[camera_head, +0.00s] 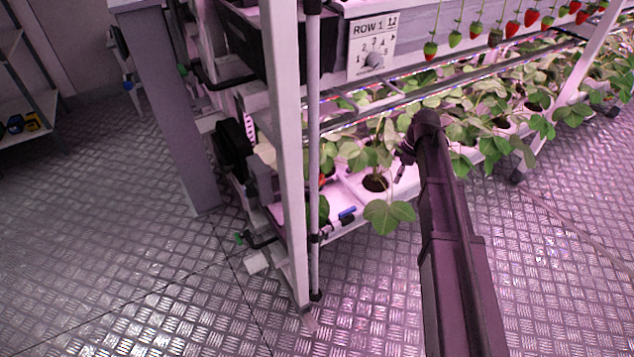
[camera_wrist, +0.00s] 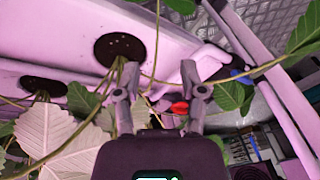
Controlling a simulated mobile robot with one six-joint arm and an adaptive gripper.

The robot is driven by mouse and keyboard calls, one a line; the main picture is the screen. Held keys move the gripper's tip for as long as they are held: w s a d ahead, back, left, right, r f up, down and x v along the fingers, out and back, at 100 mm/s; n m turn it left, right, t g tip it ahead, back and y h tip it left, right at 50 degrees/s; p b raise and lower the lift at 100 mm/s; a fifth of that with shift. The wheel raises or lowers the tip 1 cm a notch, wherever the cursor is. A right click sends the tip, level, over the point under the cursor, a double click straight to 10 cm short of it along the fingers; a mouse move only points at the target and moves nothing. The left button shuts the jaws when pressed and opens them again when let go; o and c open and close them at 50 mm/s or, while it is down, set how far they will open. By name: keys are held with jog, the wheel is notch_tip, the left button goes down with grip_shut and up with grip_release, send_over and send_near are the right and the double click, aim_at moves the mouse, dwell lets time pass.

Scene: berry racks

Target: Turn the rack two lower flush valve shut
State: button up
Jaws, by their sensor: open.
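My gripper (camera_wrist: 160,78) is open in the wrist view, its two fingers apart among stems and leaves, with no object clearly held. A small red piece (camera_wrist: 180,107) shows between the fingers, farther off; I cannot tell if it is a valve handle. A blue piece (camera_wrist: 240,75) lies to the right of the fingers. In the head view, a blue piece (camera_head: 347,213) sits at the near end of the lower white trough (camera_head: 338,229), and a red piece (camera_head: 322,181) is partly hidden behind the rack post. No rack two label is readable.
A white upright post (camera_head: 285,140) and a thin grey pipe (camera_head: 314,150) stand at the rack's end. Strawberry plants (camera_head: 390,215) crowd the arm. The metal floor (camera_head: 110,270) is clear at left.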

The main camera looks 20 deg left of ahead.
jog(key=w+a+n, duration=0.2)
jog(key=a+n, duration=0.1)
jog(key=a, duration=0.2)
jog(key=w+a+n+g, duration=0.1)
jog(key=w+a+n, duration=0.2)
jog(key=a+n, duration=0.1)
jog(key=w+a+n+g, duration=0.1)
jog(key=w+a+n, duration=0.2)
jog(key=a, duration=0.3)
jog(key=shift+a+f+n+y+b, duration=0.25)
jog(key=shift+n+y+b, duration=0.15)
jog(key=shift+n, duration=0.2)
jog(key=shift+s, duration=0.1)
send_near(320, 175)
jog(key=x, duration=0.5)
jog(key=shift+s+a+r+b, duration=0.1)
jog(key=shift+s+r+b, duration=0.05)
jog(key=shift+b, duration=0.15)
jog(key=shift+b+x, duration=2)
jog(key=shift+x, duration=0.15)
